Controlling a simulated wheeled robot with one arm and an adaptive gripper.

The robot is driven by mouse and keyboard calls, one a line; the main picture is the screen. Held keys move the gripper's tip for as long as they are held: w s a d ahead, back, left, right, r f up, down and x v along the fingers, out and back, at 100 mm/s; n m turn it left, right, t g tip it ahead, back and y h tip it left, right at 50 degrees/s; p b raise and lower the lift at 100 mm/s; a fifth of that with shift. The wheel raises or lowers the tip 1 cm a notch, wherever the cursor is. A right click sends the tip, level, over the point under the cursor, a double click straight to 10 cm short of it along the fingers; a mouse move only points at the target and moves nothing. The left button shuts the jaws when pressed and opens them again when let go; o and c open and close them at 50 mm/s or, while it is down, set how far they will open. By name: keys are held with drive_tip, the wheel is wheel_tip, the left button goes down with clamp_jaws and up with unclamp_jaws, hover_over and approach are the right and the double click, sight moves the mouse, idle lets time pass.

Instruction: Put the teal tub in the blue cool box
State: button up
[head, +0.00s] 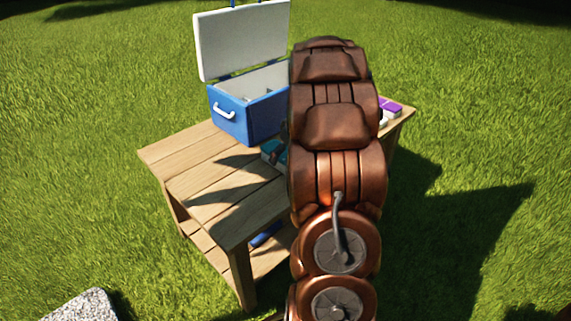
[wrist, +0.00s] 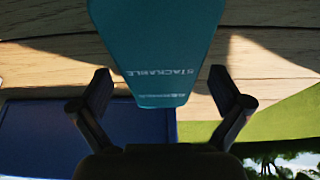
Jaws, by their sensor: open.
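The teal tub (wrist: 170,50), with white lettering on it, fills the top middle of the wrist view. A teal thing (head: 271,149) also shows in the head view beside my arm, mostly hidden. My gripper (wrist: 162,92) is open, with one finger on each side of the tub's near end and gaps between them. The head view hides my gripper behind my arm. The blue cool box (head: 248,115) stands on the table with its white lid up. A blue surface at lower left in the wrist view (wrist: 60,130) looks like its side.
The wooden table (head: 205,190) has bare planks at its front left. A purple-topped item (head: 390,106) and something white sit at the right end. A blue thing (head: 264,235) lies on the lower shelf. Grass surrounds the table.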

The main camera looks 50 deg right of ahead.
drive_tip(key=shift+w+f, duration=0.1)
drive_tip(key=shift+f, duration=0.2)
drive_tip(key=shift+r, duration=0.1)
drive_tip(key=c, duration=1.6)
